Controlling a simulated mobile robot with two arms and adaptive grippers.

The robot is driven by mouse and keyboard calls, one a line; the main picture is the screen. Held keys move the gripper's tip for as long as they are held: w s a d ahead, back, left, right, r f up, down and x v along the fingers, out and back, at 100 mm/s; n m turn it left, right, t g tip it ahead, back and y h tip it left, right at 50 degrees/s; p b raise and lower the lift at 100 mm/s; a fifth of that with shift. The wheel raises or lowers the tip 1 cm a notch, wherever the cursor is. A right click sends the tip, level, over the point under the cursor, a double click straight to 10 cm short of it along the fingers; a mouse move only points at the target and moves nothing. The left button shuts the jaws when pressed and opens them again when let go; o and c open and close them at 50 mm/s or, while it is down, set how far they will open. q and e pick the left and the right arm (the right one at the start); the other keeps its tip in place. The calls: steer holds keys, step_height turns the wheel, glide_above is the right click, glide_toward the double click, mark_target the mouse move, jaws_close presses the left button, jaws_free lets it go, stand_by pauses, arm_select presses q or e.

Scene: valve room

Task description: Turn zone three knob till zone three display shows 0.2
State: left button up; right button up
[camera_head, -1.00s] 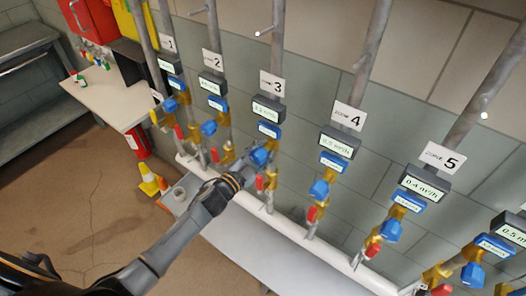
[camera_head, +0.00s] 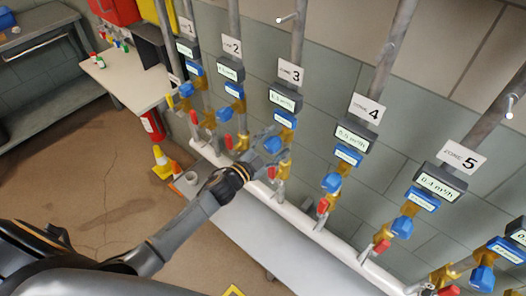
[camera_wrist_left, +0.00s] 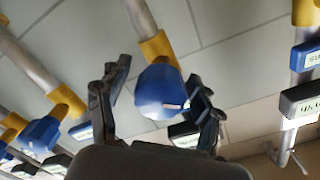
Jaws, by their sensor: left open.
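The zone 3 line carries a "3" sign (camera_head: 291,71), a dark display (camera_head: 286,98) with small blurred digits, and a blue knob (camera_head: 272,146) on a brass fitting below. My left gripper (camera_head: 266,139) is at this knob, its arm coming from the lower left. In the left wrist view the blue knob (camera_wrist_left: 160,92) lies between the two dark, spread fingers of my left gripper (camera_wrist_left: 155,90). The fingers are open, and I cannot tell whether either touches the knob. My right gripper is out of view.
Neighbouring lines carry similar parts: the zone 4 knob (camera_head: 331,182) to the right and the zone 2 display (camera_head: 231,68) to the left. Red-handled valves sit below them. A white horizontal pipe (camera_head: 295,215) runs underneath.

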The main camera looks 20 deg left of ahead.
arm_select(q)
steer(key=v, duration=1.1)
steer(key=shift+w, duration=0.1)
steer(key=s+a+f+n+g+y, duration=0.2)
steer(key=s+f, duration=0.2)
steer(key=f, duration=0.6)
steer(key=s+a+f+n+g+y+b, duration=0.1)
steer(key=s+a+f+n+g+y, duration=0.15)
steer(key=f, duration=0.75)
steer(key=s+a+f+n+g+y, duration=0.15)
steer(key=s+f, duration=0.25)
steer(key=f, duration=0.6)
steer(key=s+d+f+n+g, duration=0.1)
steer(key=s+f+g, duration=0.2)
steer(key=s+f, duration=0.3)
steer(key=s+d+f+n+g, duration=0.1)
steer(key=s+f, duration=0.5)
steer(key=s, duration=0.8)
steer(key=s+d+f+n+g, duration=0.1)
steer(key=s+f+g, duration=0.4)
steer(key=s, duration=0.6)
step_height(320, 180, down, 2)
steer(key=shift+n+g+b, duration=0.3)
steer(key=shift+n+b, duration=0.15)
steer(key=shift+n, duration=0.25)
